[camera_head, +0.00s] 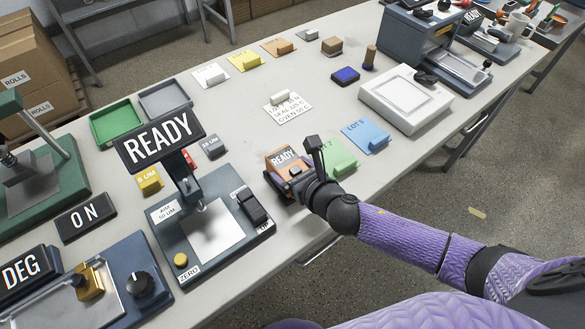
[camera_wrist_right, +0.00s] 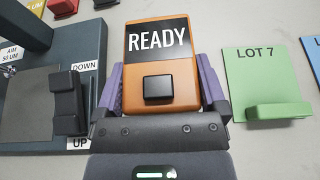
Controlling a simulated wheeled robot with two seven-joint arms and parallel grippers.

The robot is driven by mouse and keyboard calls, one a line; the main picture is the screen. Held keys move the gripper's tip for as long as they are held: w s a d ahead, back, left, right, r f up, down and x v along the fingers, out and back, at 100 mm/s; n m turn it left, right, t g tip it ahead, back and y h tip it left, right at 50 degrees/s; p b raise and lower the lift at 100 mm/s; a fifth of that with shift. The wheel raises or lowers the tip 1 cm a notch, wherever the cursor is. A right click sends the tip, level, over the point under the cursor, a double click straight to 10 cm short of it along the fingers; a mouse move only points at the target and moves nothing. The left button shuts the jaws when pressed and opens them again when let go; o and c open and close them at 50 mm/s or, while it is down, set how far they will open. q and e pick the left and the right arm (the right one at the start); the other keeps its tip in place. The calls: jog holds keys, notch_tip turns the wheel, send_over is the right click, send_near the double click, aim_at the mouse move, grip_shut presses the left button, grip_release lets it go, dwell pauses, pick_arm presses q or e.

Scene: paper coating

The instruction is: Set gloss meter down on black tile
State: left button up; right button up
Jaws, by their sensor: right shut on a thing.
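The gloss meter (camera_head: 280,160) is an orange box with a dark READY display, near the front edge of the table. In the right wrist view the gloss meter (camera_wrist_right: 180,100) shows a black button below the display. My right gripper (camera_head: 296,180) is shut on it, with one purple finger on each side in the right wrist view (camera_wrist_right: 160,88). I cannot tell whether the meter rests on something or is held just above it. I cannot make out the black tile; it may be hidden under the meter. My left gripper is not in view.
A thickness gauge (camera_head: 168,218) with a READY sign (camera_head: 158,140) stands close on the left. The green LOT 7 card (camera_head: 340,157) and blue LOT 5 card (camera_head: 366,137) lie close on the right. A white label card (camera_head: 288,107) lies behind, with bare table around it.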

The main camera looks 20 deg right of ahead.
jog(key=o, duration=1.3)
jog(key=shift+c, duration=0.2)
jog(key=shift+s, duration=0.1)
